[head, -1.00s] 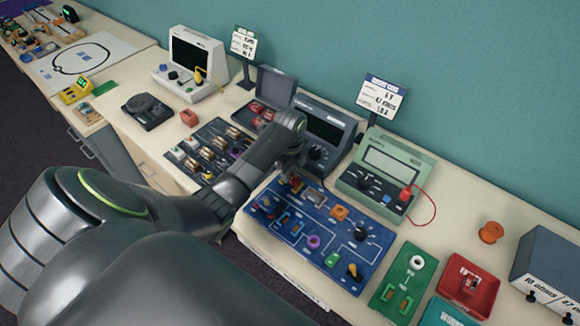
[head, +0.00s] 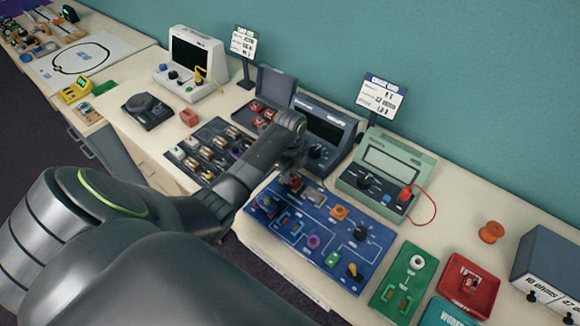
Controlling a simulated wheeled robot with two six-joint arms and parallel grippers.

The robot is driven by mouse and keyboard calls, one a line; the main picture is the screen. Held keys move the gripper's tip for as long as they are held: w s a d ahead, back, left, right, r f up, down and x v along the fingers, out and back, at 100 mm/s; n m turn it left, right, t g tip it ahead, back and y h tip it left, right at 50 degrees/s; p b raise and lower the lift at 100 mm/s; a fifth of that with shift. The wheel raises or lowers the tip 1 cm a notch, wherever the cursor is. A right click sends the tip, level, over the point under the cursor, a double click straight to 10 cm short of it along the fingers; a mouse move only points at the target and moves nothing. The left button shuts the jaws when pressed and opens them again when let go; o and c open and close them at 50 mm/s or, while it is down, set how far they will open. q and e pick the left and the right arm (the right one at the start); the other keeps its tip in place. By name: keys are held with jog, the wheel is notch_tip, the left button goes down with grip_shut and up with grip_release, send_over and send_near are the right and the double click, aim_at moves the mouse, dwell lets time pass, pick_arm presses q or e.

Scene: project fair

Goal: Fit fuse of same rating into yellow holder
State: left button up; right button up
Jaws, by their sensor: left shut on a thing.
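My left gripper (head: 292,171) points down over the upper left corner of the blue circuit board (head: 318,228). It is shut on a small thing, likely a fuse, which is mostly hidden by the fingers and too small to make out. A small red and yellow part (head: 295,184) shows on the board directly below the fingertips. It may be the yellow holder, but the rating and any contact with the held thing cannot be read. A dark tray (head: 222,128) with several small fuse-like parts lies left of my forearm. My right gripper is not in view.
A dark grey meter (head: 331,117) stands close behind the gripper, and a green meter (head: 395,163) with a red lead stands to its right. A sign (head: 382,97) stands behind them. Bare table surrounds the orange spool (head: 491,232).

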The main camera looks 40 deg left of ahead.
pick_arm(q)
jog(key=shift+f, duration=0.5)
jog(key=o, duration=1.5)
jog(key=shift+o, duration=0.2)
jog(key=shift+r+p, duration=1.45)
jog(key=shift+r, duration=0.15)
jog(key=shift+r+p, duration=0.55)
jog(key=shift+r, duration=1.9)
jog(key=shift+s+f, duration=0.1)
